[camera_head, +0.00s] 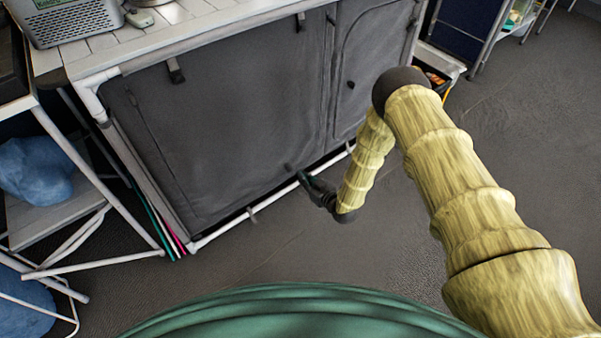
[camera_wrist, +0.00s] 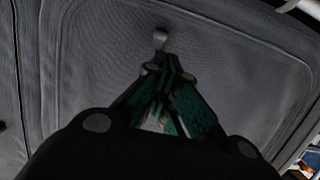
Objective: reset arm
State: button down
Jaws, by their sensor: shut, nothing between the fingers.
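My gripper (camera_head: 304,178) is low in front of the grey fabric cabinet (camera_head: 240,120), near its bottom white rail in the head view. In the wrist view my gripper (camera_wrist: 165,75) is shut and empty, its dark green-padded fingers meeting near the middle. A small pale knob or toggle (camera_wrist: 160,36) on the grey fabric shows just beyond the fingertips. I cannot tell whether the fingers touch the fabric. My arm (camera_head: 455,190) reaches from the lower right, bends at a dark elbow and folds back down to the gripper.
A white-framed rack (camera_head: 50,215) with blue bundles (camera_head: 36,168) stands at the left. A grey basket (camera_head: 70,20) sits on the countertop (camera_head: 150,45). Coloured rods (camera_head: 165,235) lean by the cabinet's left corner. A shelf unit (camera_head: 470,30) stands back right. The floor (camera_head: 530,110) at right is clear.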

jog(key=s+d+f+m+g+h, duration=0.15)
jog(key=s+d, duration=0.25)
jog(key=s, duration=0.4)
jog(key=s+d+m+g+h, duration=0.1)
jog(key=s+d+g+h, duration=0.2)
jog(key=s, duration=0.4)
jog(key=s+d+f+m+g+h, duration=0.1)
jog(key=s+d+m+h, duration=0.1)
jog(key=s+d, duration=0.5)
jog(key=s+d+r+m+g+h, duration=0.1)
jog(key=s+d+r+g, duration=0.1)
jog(key=s, duration=0.7)
jog(key=s+d+r+m+g+h, duration=0.1)
jog(key=s+d+r+g, duration=0.15)
jog(key=s, duration=0.55)
jog(key=s+d+r+m+g+h, duration=0.1)
jog(key=s+d+r+g, duration=0.15)
jog(key=s, duration=0.65)
notch_tip(320, 180, up, 30)
jog(key=p, duration=3)
jog(key=shift+a+r+p, duration=0.2)
jog(key=shift+p, duration=0.1)
